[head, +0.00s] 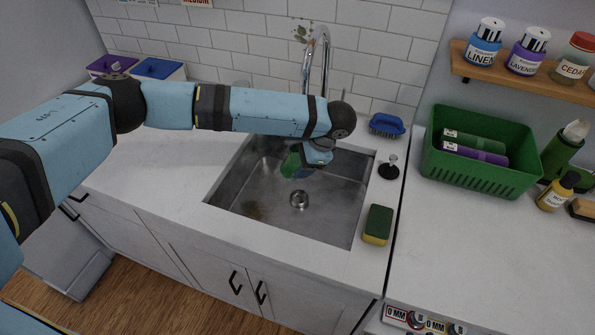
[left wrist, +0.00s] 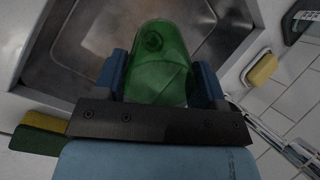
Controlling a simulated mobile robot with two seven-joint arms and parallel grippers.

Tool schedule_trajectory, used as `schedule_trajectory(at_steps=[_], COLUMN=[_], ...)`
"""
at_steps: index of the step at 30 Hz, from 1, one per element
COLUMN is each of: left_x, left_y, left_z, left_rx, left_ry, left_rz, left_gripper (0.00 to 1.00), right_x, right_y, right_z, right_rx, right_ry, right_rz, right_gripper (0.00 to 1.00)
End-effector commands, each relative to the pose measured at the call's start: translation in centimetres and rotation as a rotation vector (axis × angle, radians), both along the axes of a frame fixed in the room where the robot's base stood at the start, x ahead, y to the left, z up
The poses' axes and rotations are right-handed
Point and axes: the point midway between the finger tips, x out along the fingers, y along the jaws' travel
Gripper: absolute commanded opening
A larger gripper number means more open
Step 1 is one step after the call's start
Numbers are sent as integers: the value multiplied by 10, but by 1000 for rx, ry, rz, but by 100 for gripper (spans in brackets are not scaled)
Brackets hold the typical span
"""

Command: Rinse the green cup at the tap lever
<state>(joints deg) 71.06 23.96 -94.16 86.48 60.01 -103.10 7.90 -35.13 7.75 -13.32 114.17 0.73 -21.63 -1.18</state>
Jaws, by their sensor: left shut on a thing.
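The green cup (head: 290,163) is a translucent green vessel held above the sink basin (head: 265,200), left of the drain. My left gripper (head: 304,169) is shut on it. In the left wrist view the cup (left wrist: 158,60) sits between the two blue fingers (left wrist: 158,88). The chrome tap (head: 318,50) rises behind my left arm, which hides its lower part and spout end. A thin upright piece that may be the tap lever (head: 343,94) shows right of the tap, partly hidden. I see no water running. My right gripper is not in view.
A green and yellow sponge (head: 377,225) lies at the sink's right edge, with a black plug (head: 389,168) and blue brush (head: 387,125) behind it. A green basket (head: 482,155) stands on the right counter. The counter left of the sink is clear.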

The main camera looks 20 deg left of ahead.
Motion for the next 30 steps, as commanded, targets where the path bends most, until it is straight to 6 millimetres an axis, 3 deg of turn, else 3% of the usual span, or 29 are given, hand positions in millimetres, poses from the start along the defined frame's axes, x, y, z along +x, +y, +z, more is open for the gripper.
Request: schedule_trajectory(at_steps=[1,20,30], left_x=[5,59,88], left_y=[0,3,4], left_z=[-6,-16,-18], left_rx=[0,0,-2], left_ry=[-2,-2,1], left_rz=[0,1,1], left_gripper=[42,42,42], right_x=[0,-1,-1], right_y=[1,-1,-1], right_z=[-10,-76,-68], right_rx=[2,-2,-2], right_ry=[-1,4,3], right_rz=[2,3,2], right_gripper=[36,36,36])
